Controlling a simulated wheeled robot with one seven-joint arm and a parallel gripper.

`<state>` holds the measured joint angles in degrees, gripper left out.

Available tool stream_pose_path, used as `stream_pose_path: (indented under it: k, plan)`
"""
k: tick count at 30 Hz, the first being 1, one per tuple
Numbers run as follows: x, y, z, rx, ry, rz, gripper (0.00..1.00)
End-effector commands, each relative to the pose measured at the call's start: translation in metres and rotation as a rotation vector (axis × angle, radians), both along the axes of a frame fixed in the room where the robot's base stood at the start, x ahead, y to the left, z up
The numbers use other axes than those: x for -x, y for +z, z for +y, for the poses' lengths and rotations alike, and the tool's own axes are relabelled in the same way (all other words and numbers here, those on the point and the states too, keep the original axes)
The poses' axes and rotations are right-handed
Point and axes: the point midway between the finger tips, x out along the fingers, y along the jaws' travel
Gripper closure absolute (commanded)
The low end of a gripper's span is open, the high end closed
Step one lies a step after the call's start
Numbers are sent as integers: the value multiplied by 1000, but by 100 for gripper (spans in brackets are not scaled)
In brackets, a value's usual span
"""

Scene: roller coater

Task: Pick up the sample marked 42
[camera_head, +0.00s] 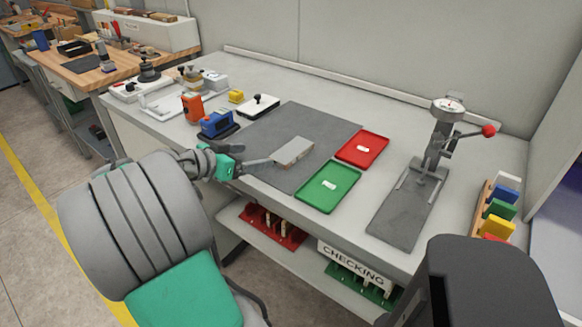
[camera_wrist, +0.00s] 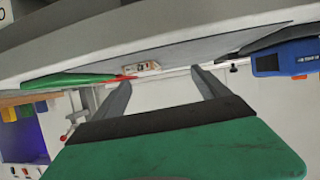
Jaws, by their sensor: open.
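A flat light grey block (camera_head: 294,151), likely the sample, lies on the dark grey mat (camera_head: 318,120), near its front edge. In the wrist view a small pale block with faint marks (camera_wrist: 142,67) shows beyond my fingers. I cannot read a number on it in either view. My gripper (camera_head: 257,156) is open and empty, low at the front edge of the mat, to the left of the block and pointing toward it. In the wrist view its two fingers (camera_wrist: 160,80) stand wide apart, with the block ahead between them.
A green tray (camera_head: 345,181) and a red tray (camera_head: 375,142) lie right of the block. A blue device (camera_head: 215,123) stands close behind my gripper, beside an orange one (camera_head: 192,106). A lever press (camera_head: 437,140) stands at the right. The mat's back part is clear.

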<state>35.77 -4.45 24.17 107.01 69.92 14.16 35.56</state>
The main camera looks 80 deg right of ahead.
Motion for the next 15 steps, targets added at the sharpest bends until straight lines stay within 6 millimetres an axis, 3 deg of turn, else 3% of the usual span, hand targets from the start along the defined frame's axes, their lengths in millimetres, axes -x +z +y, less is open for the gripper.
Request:
stream_pose_path:
  k: [1,3,8,15]
  plan:
    - [20,-2,-9,54,-68,14,15]
    - [37,5,-16,103,-119,24,15]
    - [52,3,-32,113,-130,28,15]
    - [73,-18,-60,111,-131,27,15]
